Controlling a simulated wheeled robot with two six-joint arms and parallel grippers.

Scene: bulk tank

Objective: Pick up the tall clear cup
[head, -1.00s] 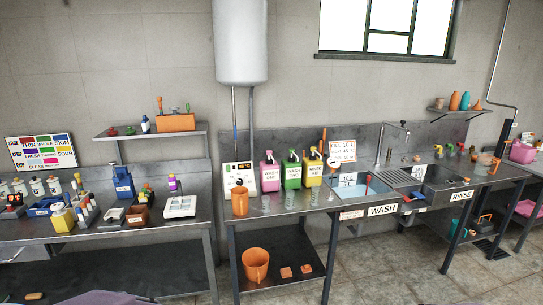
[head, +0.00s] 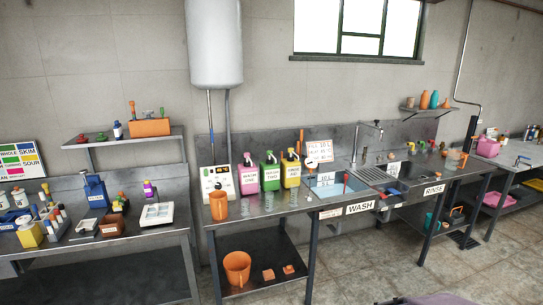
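Several small clear vessels stand on the steel wash bench in front of the pump bottles. One clear vessel (head: 268,201) stands before the green pump bottle (head: 271,177). They are faint against the steel, and I cannot tell which is the tall clear cup. Neither of my grippers shows in the head view.
An orange jug (head: 218,206) stands at the left end of the wash bench, beside a white control box (head: 217,183). Pink (head: 249,180) and yellow (head: 292,175) pump bottles stand behind. The basin (head: 335,187) lies to the right. The floor in front is mostly open.

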